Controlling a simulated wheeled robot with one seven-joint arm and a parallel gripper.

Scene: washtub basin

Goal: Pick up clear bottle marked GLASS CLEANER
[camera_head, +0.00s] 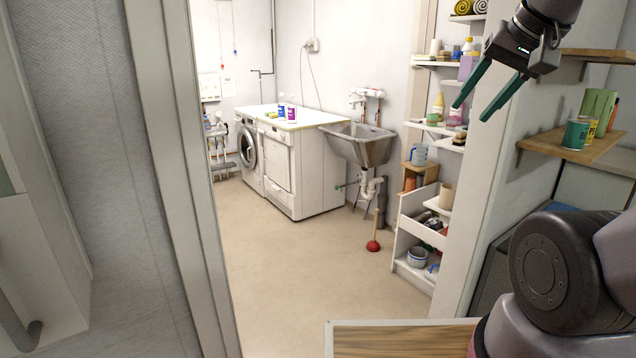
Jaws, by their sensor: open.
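I cannot pick out a clear bottle marked GLASS CLEANER, as the labels are too small to read. Several bottles stand on the white shelves, among them a lilac bottle (467,66) on an upper shelf and a pale bottle (438,104) on the shelf below. My gripper (470,112) hangs at the upper right with its two green fingers spread apart and nothing between them. In the picture the fingers overlap the shelves and hide part of them. They look nearer to me than the shelves.
A doorway with a white frame (186,180) opens onto clear floor (290,258). Beyond stand a washing machine (250,150), a metal basin (365,147) and a red plunger (373,245). A wooden shelf (545,142) with cans is at right; a wooden top (400,342) is below.

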